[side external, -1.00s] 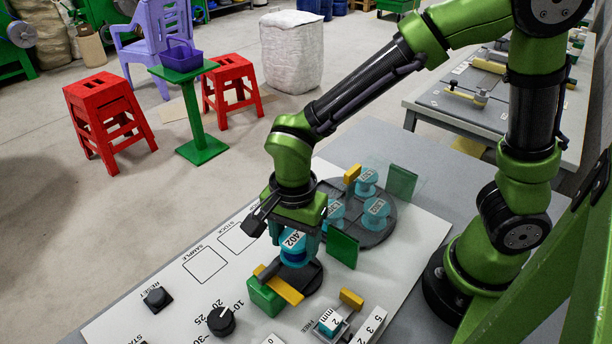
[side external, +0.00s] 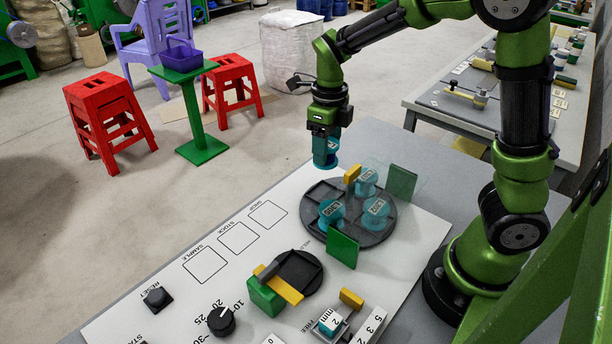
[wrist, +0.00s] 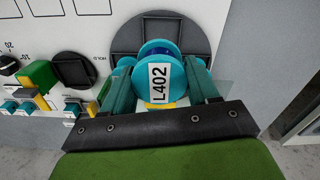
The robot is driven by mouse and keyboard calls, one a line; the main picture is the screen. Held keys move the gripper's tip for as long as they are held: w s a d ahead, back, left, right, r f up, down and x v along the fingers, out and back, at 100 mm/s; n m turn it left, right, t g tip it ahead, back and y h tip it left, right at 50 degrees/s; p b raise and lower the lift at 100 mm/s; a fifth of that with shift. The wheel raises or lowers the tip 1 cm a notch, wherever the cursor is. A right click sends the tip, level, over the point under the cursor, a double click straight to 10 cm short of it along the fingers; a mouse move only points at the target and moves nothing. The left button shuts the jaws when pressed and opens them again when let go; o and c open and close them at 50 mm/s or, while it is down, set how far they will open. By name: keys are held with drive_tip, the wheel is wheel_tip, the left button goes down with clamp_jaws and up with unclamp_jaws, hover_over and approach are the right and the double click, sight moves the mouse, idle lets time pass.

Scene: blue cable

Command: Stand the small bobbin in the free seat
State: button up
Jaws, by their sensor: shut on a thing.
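My gripper (side external: 325,158) is shut on a teal bobbin labelled L402 (wrist: 157,85), seen between the two teal fingers in the wrist view. It holds the bobbin in the air above the far left edge of the dark round tray (side external: 382,237). Several teal bobbins, such as the front left one (side external: 331,213), stand on this tray. An empty square seat (side external: 321,192) shows at the tray's left. In the wrist view the held bobbin hides part of the tray (wrist: 195,28).
A smaller dark round plate (side external: 306,276) is bare, beside a green block (side external: 265,297) with a yellow bar. Upright green plates (side external: 342,250) (side external: 401,183) and clear panels stand by the tray. A black knob (side external: 221,321) sits on the white board.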

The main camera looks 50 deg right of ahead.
wheel_tip(320, 180, down, 10)
drive_tip(key=shift+d+r, duration=0.15)
drive_tip(key=shift+r, duration=0.05)
idle(0.3)
drive_tip(key=o, duration=1.1)
drive_tip(key=shift+f, duration=0.15)
drive_tip(key=shift+o, duration=0.2)
